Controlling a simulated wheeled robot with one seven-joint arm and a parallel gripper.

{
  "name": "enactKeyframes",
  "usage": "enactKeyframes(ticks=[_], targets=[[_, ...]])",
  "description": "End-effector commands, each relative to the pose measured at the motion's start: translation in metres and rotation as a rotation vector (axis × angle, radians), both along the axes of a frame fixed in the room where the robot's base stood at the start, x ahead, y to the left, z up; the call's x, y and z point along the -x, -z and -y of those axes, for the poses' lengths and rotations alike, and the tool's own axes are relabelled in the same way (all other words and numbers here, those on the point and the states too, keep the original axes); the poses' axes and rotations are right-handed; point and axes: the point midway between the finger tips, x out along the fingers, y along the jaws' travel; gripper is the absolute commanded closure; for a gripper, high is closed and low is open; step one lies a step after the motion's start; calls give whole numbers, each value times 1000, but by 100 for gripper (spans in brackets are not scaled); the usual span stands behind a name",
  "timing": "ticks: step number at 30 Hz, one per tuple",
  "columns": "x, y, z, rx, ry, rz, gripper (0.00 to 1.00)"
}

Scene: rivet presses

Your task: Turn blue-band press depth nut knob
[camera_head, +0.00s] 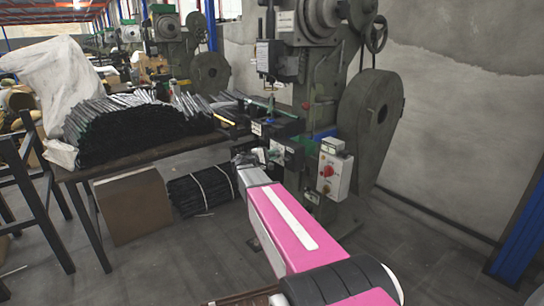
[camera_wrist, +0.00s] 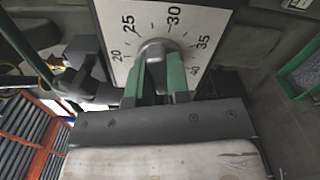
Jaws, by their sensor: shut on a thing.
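The depth nut knob (camera_wrist: 152,47) is a small grey knob at the middle of a white dial plate (camera_wrist: 118,12) in the wrist view. The plate shows the numbers 20, 25, 30, 35 and 40 around it. My gripper (camera_wrist: 154,70) has its two green fingers on either side of the knob, shut on it. The knob's pointer direction is hard to make out. In the head view the press (camera_head: 312,92) is dark green-grey with a blue band (camera_head: 325,132) at its middle. My gripper (camera_head: 247,158) reaches its front there, and my arm hides part of it.
A red-button control box (camera_head: 335,172) hangs on the press, right of my arm. A large wheel (camera_head: 372,115) is at its right side. A table (camera_head: 150,152) with piled dark strips stands left, with a cardboard box (camera_head: 133,205) below.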

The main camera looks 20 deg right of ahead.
Motion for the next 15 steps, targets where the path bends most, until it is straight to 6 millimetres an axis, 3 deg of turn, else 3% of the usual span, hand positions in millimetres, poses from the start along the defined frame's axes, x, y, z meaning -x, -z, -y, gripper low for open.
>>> enactKeyframes(ticks=[15], targets=[[0,1,0,81,0,-227,100]])
